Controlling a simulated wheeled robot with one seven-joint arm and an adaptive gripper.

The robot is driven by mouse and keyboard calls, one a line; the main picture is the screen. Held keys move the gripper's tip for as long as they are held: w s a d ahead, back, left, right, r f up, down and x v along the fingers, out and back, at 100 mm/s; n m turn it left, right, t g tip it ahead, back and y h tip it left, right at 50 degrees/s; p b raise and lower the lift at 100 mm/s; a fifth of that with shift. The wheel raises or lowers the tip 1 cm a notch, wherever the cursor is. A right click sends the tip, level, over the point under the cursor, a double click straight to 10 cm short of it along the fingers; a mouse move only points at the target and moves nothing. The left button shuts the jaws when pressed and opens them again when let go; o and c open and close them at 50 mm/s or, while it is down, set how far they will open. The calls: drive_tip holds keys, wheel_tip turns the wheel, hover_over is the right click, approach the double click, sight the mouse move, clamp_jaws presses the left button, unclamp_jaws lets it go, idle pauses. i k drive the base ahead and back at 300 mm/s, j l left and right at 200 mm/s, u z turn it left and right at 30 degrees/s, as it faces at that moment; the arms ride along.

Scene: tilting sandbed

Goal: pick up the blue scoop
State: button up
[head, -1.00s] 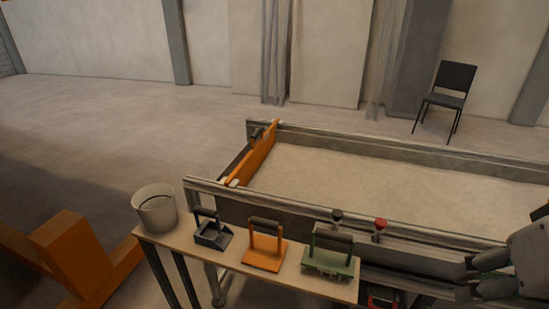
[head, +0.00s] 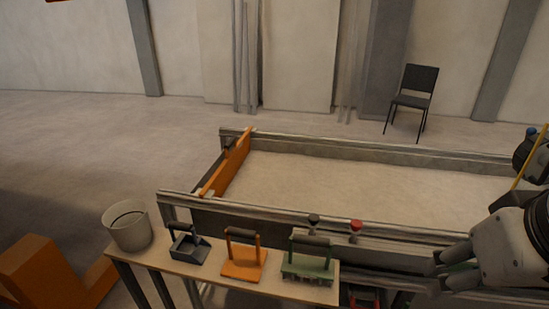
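The blue scoop (head: 191,250), dark blue-grey with a dark bar handle, stands on a narrow bench (head: 150,259) between a pale bucket and an orange tool. My gripper (head: 439,273) is at the right edge of the head view, well to the right of the scoop and beyond the bench's right end. Its two fingers point left with a gap between them, and nothing shows between them.
The bucket (head: 129,228) is left of the scoop. The orange tool (head: 244,263) and a green rake-like tool (head: 308,266) stand to its right. The sandbed (head: 340,185) lies behind the bench, its near rail close to the tools. A chair (head: 412,98) stands far back.

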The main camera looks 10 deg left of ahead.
sight(187, 239)
drive_tip(key=i+j+u, duration=0.25)
drive_tip(key=u, duration=0.25)
drive_tip(key=i+j+u, duration=0.3)
drive_tip(key=u, duration=0.2)
drive_tip(key=j, duration=0.05)
